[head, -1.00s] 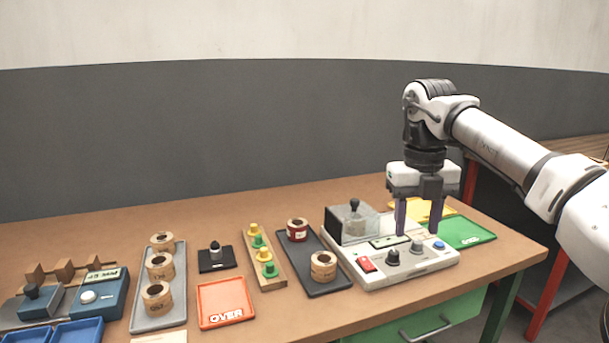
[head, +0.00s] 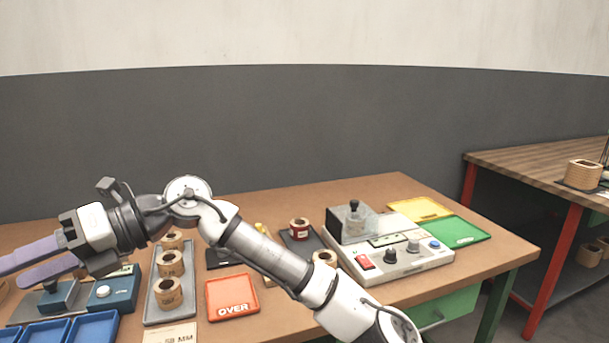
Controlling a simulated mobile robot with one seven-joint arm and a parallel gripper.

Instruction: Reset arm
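My gripper (head: 30,266) is at the far left of the head view, above the left end of the workbench. Its two purple-grey fingers point left with a gap between them, and nothing shows between them. My arm stretches from the lower right across the middle of the bench and hides part of what lies behind it. The gripper is above and beside the blue device (head: 112,290) and the blue trays (head: 92,328), apart from the white tester (head: 405,262) on the right.
Wooden coils (head: 170,263) stand in a grey tray (head: 155,314). An orange OVER tray (head: 226,285), a red-wrapped coil (head: 299,229), a yellow tray (head: 420,208) and a green tray (head: 462,231) are on the bench. A second table (head: 545,160) stands at right.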

